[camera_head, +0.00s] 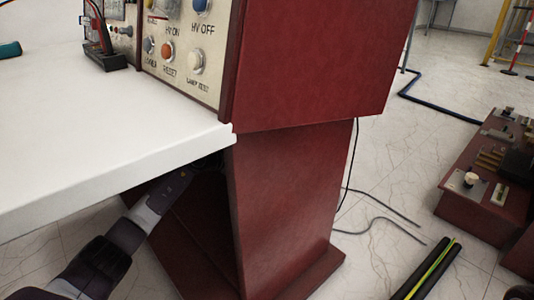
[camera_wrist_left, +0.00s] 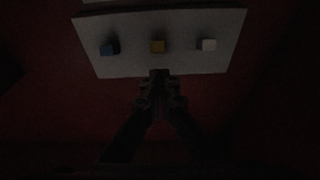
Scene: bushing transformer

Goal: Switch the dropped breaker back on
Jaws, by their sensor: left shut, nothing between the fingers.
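I cannot tell which is dropped. My left gripper (camera_wrist_left: 160,75) is shut and empty, its tips at the panel's lower edge, below the yellow switch; contact cannot be told. In the head view my left arm reaches under the white tabletop toward the red console (camera_head: 290,200); its fingertips are hidden in shadow. My right gripper is not in view.
The white tabletop (camera_head: 100,130) overhangs my left arm. A button panel (camera_head: 185,50) faces it above. Loose cables (camera_head: 380,220) and a dark tube with a yellow-green stripe (camera_head: 425,270) lie on the floor at right, near a red-brown equipment block (camera_head: 470,205).

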